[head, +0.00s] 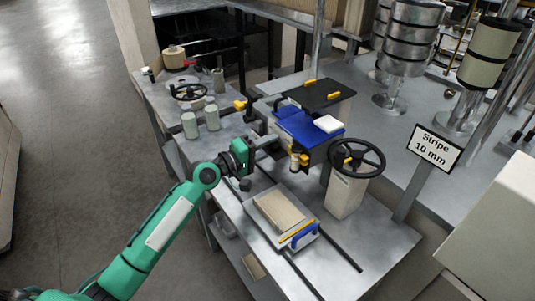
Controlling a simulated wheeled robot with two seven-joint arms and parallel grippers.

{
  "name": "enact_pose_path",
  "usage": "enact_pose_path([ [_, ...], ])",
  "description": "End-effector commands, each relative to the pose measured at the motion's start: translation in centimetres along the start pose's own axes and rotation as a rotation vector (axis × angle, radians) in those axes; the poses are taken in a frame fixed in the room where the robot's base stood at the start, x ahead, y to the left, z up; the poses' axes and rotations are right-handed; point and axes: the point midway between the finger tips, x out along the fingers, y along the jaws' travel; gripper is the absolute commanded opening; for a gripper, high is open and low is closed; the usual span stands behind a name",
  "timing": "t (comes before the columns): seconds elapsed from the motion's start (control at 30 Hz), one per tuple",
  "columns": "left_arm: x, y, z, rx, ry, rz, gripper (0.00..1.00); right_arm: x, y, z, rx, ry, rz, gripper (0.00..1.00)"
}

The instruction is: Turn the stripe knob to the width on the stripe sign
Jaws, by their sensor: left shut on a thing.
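The stripe sign (433,148) stands at the right on a grey post and reads "Stripe 10 mm". My left gripper (286,153) reaches in from the left, over the metal table. It is shut on a small knob (296,164), brass-yellow and dark, at the front of the machine with the blue top, which I take to be the stripe knob. The fingers partly hide the knob, and its scale or pointer is too small to read. My right gripper is not in view.
A black handwheel (357,158) on a pale block stands close to the right of the knob. A tray (254,211) with a brown pad lies in front. Two grey-green cylinders (212,117) stand behind my gripper. The blue plate (299,124) is just behind the knob.

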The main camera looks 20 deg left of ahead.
Motion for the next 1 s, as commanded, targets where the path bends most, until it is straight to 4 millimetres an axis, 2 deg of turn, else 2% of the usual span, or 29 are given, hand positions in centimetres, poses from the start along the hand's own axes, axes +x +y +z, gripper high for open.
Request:
enact_pose_path([
  [0.03,0.0,-0.6,0.1,0.048,-0.002,-0.001,0.14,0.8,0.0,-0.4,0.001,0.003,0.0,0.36],
  [0.1,0.0,-0.6,0.1,0.115,-0.002,-0.002,0.13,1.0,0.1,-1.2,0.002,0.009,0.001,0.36],
  [0.5,0.0,-0.6,0.1,0.442,-0.003,-0.003,0.13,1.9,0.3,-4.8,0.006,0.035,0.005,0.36],
  [1.0,0.0,-0.5,0.1,0.613,-0.004,-0.003,0.13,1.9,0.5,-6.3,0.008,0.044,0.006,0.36],
])
